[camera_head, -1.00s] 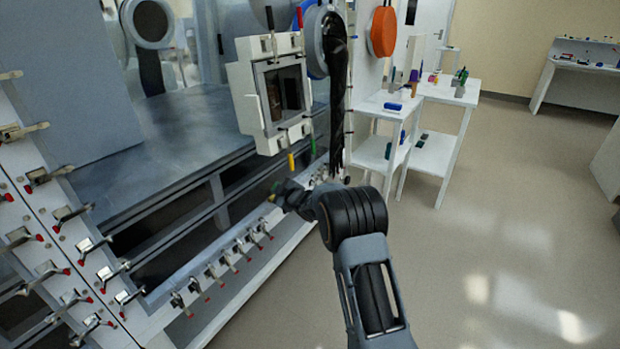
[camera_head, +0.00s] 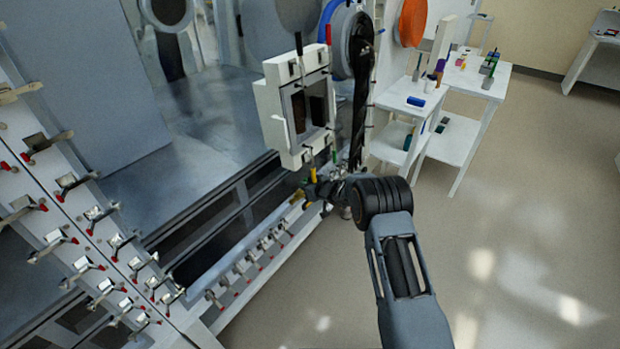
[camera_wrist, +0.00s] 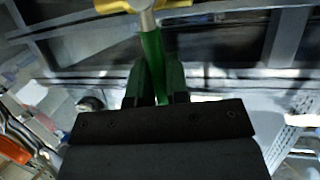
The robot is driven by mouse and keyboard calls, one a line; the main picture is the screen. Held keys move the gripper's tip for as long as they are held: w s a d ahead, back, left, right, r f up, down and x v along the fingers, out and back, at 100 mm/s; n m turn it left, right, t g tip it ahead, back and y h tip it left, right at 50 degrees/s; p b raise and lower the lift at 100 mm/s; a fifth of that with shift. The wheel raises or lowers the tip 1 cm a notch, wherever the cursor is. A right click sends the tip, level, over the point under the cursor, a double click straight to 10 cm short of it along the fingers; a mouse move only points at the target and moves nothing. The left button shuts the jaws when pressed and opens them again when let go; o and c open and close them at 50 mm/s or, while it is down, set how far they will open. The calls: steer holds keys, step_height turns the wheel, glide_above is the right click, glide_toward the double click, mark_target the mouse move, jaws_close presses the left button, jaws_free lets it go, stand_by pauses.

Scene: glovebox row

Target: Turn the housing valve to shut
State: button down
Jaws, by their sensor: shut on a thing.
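The white housing (camera_head: 272,118) with a dark window hangs at the upper middle of the head view. Small levers hang from its lower edge, one with a yellow handle (camera_head: 313,173) and one with a green handle (camera_head: 333,157). My gripper (camera_head: 322,188) is just below these levers. In the wrist view my gripper (camera_wrist: 156,85) is shut on a green handle (camera_wrist: 152,55), which runs up between the two fingers to a metal stem. A yellow part (camera_wrist: 172,9) shows just beyond that stem. The fingertips' exact contact is partly hidden.
Several red-tipped toggle clamps (camera_head: 110,245) line the panel at left and the lower ledge. A black sleeve (camera_head: 361,90) hangs close right of the housing. White side tables (camera_head: 415,97) with small items stand at the right. The floor at right is clear.

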steer(key=shift+w+r, duration=0.15)
stand_by(0.4)
steer(key=c, duration=1.3)
jaws_free()
steer(key=shift+a, duration=0.1)
steer(key=shift+c, duration=0.2)
steer(key=shift+o, duration=1.2)
steer(key=v, duration=1.4)
steer(key=shift+w, duration=0.2)
